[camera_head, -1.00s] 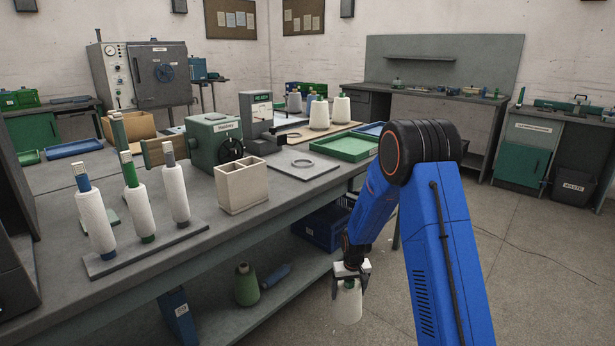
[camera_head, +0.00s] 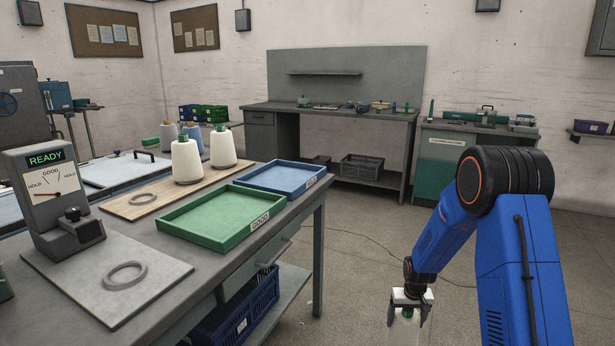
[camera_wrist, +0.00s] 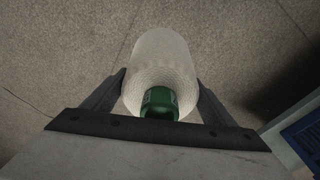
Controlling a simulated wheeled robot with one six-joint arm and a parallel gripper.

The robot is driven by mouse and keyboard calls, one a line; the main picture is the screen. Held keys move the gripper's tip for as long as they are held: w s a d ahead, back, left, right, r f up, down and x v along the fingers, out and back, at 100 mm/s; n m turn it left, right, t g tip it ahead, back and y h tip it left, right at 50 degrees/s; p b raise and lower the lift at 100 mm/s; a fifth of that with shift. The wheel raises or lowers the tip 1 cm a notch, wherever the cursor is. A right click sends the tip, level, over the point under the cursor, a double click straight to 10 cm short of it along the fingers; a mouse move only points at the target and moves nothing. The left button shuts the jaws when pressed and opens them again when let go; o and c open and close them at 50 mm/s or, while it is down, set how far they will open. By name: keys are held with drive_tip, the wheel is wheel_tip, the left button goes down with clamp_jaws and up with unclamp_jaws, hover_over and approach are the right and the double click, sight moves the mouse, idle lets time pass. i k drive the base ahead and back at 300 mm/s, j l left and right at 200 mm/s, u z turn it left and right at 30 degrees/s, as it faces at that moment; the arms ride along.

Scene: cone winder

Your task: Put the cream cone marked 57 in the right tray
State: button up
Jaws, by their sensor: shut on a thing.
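My gripper (camera_head: 408,308) is shut on a cream cone (camera_head: 402,333) with a green tip and holds it over open floor, right of the bench. In the wrist view the cone (camera_wrist: 160,62) sits between the two fingers, its green tip (camera_wrist: 160,103) towards the camera. A pale mark on the tip is too small to read. The green tray (camera_head: 205,238), labelled GOOD, lies empty on the bench's right part. The blue tray (camera_head: 318,183), also empty, lies behind and right of it; its label is not readable. Both trays are apart from my gripper.
Cones with green tips (camera_head: 186,161) stand on a wooden board behind the green tray. A gauge (camera_head: 58,190) showing READY and a grey plate with a ring (camera_head: 126,275) are at left. A blue crate (camera_head: 240,312) sits under the bench. The floor between bench and arm is clear.

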sight(282, 179)
drive_tip(key=i+u, duration=0.1)
drive_tip(key=i, duration=0.65)
drive_tip(key=i+l+u, duration=0.1)
drive_tip(key=i, duration=0.6)
drive_tip(key=l, duration=0.1)
